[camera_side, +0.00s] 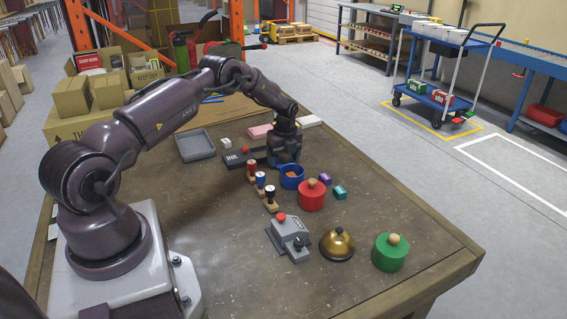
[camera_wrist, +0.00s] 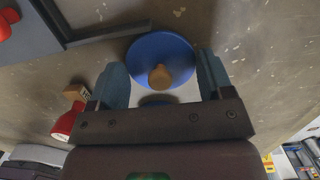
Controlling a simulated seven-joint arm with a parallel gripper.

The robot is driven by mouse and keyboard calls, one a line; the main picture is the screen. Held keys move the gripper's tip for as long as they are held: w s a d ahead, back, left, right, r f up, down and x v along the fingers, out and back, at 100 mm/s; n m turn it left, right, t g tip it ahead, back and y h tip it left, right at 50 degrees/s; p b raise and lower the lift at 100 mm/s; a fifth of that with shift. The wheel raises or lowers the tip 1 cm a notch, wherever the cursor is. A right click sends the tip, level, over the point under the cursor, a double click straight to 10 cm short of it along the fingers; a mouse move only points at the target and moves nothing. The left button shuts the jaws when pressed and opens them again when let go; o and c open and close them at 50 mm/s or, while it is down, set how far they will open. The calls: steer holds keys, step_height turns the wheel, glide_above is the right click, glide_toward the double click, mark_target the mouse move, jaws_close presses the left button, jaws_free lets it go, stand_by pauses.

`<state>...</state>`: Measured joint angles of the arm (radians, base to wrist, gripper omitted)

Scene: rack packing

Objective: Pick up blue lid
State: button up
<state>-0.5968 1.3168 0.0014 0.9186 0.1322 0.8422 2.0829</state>
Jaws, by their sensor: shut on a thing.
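The blue lid (camera_wrist: 165,48) is a round blue disc with a wooden knob (camera_wrist: 160,77) in the wrist view. It lies between the two fingers of my gripper (camera_wrist: 162,72), which is shut on it. In the side view my gripper (camera_side: 286,160) points down close behind and above a round blue container (camera_side: 291,184). Something brown shows within its rim.
A black INK box (camera_side: 240,159) and several stamps (camera_side: 260,184) stand left of my gripper. A red pot (camera_side: 312,197), small purple (camera_side: 325,178) and teal (camera_side: 340,192) blocks are close on the right. A grey device (camera_side: 289,234), brass bell (camera_side: 337,245) and green pot (camera_side: 389,255) stand nearer the front.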

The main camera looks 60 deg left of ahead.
mark_target(283, 155)
steer(key=shift+r, duration=0.15)
steer(key=shift+r, duration=0.25)
step_height(283, 155, up, 2)
steer(key=shift+r, duration=0.25)
steer(key=s+d+r, duration=0.8)
steer(key=s+r, duration=0.1)
steer(key=s, duration=0.2)
steer(key=w+d+f, duration=0.1)
steer(key=w+d, duration=0.1)
steer(key=w, duration=0.7)
steer(key=shift+a+f, duration=0.15)
steer(key=shift+f, duration=2.95)
steer(key=shift+f, duration=0.15)
